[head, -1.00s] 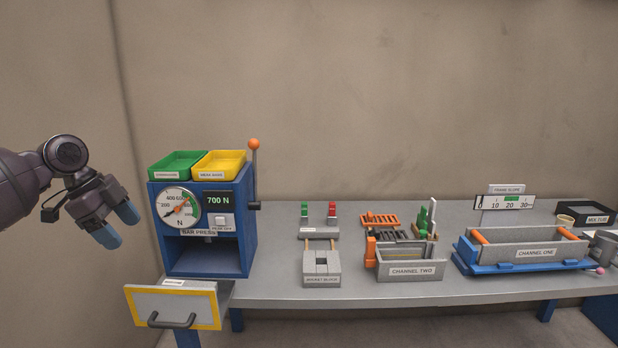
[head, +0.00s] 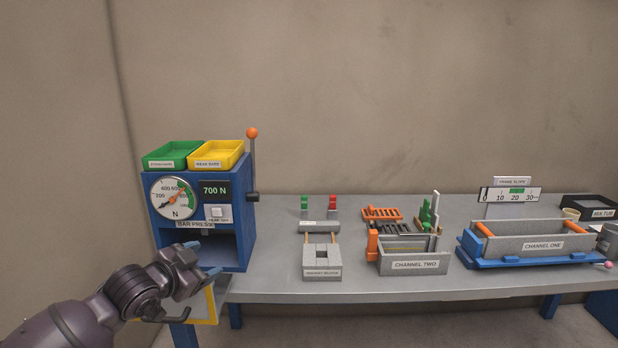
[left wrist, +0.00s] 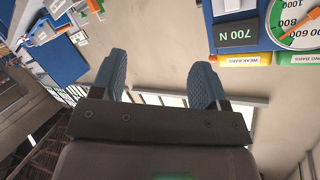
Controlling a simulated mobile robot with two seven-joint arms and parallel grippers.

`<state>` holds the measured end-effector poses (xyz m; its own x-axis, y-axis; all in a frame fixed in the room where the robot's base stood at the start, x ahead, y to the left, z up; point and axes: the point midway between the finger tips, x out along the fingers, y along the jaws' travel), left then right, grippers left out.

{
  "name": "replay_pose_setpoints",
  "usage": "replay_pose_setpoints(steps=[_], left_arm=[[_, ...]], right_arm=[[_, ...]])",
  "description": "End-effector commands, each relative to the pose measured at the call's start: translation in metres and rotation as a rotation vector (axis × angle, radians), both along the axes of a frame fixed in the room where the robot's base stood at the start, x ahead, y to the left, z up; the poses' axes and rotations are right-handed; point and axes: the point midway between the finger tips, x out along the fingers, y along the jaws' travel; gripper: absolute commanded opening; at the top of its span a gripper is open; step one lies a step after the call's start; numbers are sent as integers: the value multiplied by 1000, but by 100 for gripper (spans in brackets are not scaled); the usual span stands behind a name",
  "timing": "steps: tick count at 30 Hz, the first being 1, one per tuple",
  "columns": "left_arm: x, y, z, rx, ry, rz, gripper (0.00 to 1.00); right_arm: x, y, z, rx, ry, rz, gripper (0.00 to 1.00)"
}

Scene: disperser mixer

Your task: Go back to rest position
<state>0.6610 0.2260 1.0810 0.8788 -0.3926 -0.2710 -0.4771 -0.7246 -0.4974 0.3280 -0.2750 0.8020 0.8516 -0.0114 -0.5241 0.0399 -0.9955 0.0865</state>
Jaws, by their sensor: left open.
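My left gripper (head: 203,261) is in front of the lower part of the blue bar press (head: 246,225) in the head view. It covers much of the yellow-edged drawer (head: 207,304) below the press. In the left wrist view its two blue fingertips (left wrist: 162,80) are apart with nothing between them. The press display (left wrist: 238,36) shows upside down at the upper right of that view and reads 700 N. My right gripper is in neither view.
Green (head: 174,154) and yellow (head: 216,155) trays sit on the press, beside an orange-knobbed lever (head: 252,160). The grey bench (head: 350,287) runs right, bearing the channel two box (head: 412,263) and channel one box (head: 525,246). Wall stands behind and left.

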Motion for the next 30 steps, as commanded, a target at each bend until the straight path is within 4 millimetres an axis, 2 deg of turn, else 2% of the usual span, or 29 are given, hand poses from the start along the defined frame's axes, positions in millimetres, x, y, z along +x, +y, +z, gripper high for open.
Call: replay_pose_setpoints(steps=[1, 7, 14, 20, 24, 27, 30], left_arm=[[-12, -4, -24, -43, 0, 12, 68], [-58, -8, -87, -168, -21, 84, 68], [-119, 5, -160, -250, 7, 210, 68], [-184, 23, -229, -279, 99, 350, 68], [-237, 35, -279, -312, 207, 457, 68], [-275, 41, -311, -328, 284, 524, 68], [-306, 43, -333, -336, 347, 570, 68]], right_arm=[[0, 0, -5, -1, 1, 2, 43], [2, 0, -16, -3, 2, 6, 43], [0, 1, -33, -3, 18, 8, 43], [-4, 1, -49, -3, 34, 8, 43], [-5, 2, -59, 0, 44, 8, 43], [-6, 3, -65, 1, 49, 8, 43], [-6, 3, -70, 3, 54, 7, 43]])
